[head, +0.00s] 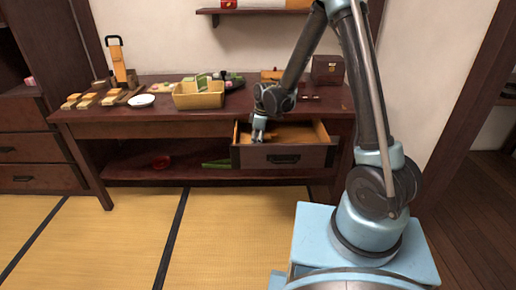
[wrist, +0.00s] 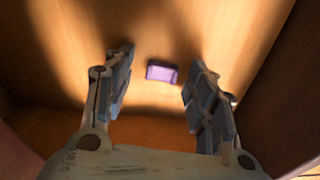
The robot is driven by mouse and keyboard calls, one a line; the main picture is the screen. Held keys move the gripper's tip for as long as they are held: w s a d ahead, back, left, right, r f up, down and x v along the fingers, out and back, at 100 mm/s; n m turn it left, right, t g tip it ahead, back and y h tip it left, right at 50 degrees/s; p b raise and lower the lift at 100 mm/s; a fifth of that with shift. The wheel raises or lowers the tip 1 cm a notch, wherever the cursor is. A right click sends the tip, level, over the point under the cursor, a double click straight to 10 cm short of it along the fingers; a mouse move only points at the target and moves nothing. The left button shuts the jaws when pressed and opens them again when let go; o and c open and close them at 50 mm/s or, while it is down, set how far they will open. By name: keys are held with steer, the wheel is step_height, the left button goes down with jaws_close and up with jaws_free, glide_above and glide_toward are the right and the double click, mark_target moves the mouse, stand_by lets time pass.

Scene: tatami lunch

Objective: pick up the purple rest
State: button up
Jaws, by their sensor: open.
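The purple rest (wrist: 162,71) is a small purple block lying on the wooden floor of the drawer in the wrist view. My gripper (wrist: 160,82) is open, its two dark fingers on either side of the rest in the picture. The rest shows between and slightly beyond the fingertips, and nothing is held. In the head view my gripper (head: 257,134) reaches down into the left part of the open drawer (head: 284,157). The rest cannot be made out in the head view.
The drawer is pulled out from a dark wooden table (head: 150,118). On top are a tan box (head: 199,99), a white plate (head: 141,101), and a dark chest (head: 328,69). The tatami floor (head: 225,235) in front is clear.

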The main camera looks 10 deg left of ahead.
steer(key=c, duration=1)
steer(key=shift+o, duration=0.2)
